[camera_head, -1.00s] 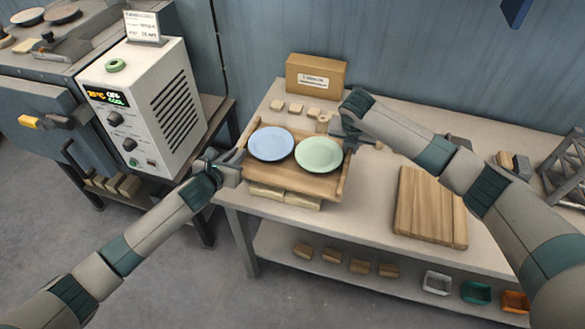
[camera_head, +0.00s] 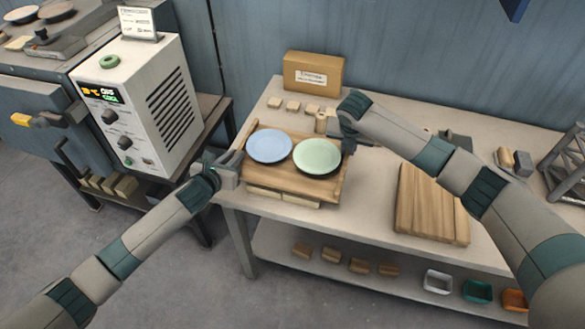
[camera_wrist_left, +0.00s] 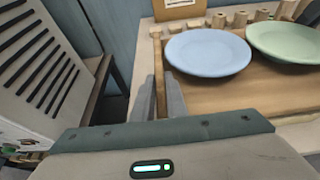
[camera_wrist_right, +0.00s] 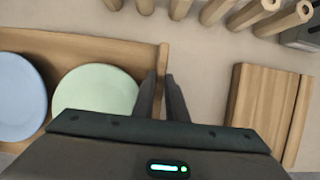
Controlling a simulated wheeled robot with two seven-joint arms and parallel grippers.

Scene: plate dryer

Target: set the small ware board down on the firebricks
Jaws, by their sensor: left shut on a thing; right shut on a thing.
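The small ware board (camera_head: 282,178) is a wooden tray with raised side rails, carrying a pale blue plate (camera_head: 269,146) and a pale green plate (camera_head: 317,156). It looks about level over the light firebricks (camera_head: 300,200), which show under its front edge. I cannot tell whether it touches them. My left gripper (camera_head: 238,158) is shut on the left rail, also seen in the left wrist view (camera_wrist_left: 161,95). My right gripper (camera_head: 350,144) is shut on the right rail, also seen in the right wrist view (camera_wrist_right: 162,92). Most of the firebricks are hidden.
A cardboard box (camera_head: 313,72) and several small wooden pieces (camera_head: 293,106) stand behind the board. A slatted wooden board (camera_head: 430,205) lies to the right. A white control cabinet (camera_head: 150,100) stands left, beyond a gap from the table.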

